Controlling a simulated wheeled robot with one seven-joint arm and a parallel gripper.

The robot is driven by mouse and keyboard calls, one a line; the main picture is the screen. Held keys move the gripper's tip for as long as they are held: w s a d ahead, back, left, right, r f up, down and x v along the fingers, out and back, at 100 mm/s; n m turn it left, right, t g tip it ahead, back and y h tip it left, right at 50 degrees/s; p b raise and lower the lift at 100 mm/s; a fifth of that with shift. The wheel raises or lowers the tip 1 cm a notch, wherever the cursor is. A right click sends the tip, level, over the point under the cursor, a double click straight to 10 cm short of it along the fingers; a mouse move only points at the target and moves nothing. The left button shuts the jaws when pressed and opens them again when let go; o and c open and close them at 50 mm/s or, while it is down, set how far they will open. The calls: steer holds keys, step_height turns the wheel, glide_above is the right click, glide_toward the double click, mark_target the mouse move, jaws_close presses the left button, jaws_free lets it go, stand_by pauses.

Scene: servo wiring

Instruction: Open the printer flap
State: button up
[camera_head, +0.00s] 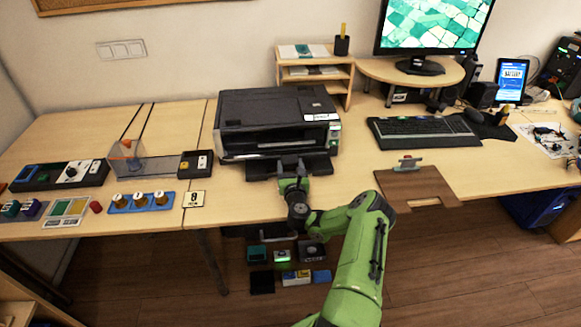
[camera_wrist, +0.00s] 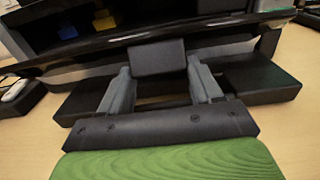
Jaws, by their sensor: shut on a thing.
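The black printer (camera_head: 262,110) stands on the table, left of centre in the head view. My gripper (camera_head: 292,168) is at its front, low down near the middle. In the wrist view my gripper (camera_wrist: 162,78) has its two grey fingers on either side of a dark block-like tab (camera_wrist: 157,57) and is shut on it. The tab sits at a glossy dark curved edge (camera_wrist: 95,44), which looks like the printer flap. Behind that edge a dark cavity shows with small blue and yellow parts. How far the flap stands open is hard to tell.
A black tray-like part (camera_wrist: 262,79) juts out beneath the fingers. A dark box with a white device (camera_head: 195,163) stands left of the printer. A wooden shelf (camera_head: 316,72) is behind, a keyboard (camera_head: 425,131) to the right. Bare table lies between printer and keyboard.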

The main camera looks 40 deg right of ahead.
steer(key=shift+f, duration=0.2)
steer(key=o, duration=1.3)
steer(key=shift+w, duration=0.1)
steer(key=shift+o, duration=1.1)
steer(key=shift+w+d+f, duration=0.1)
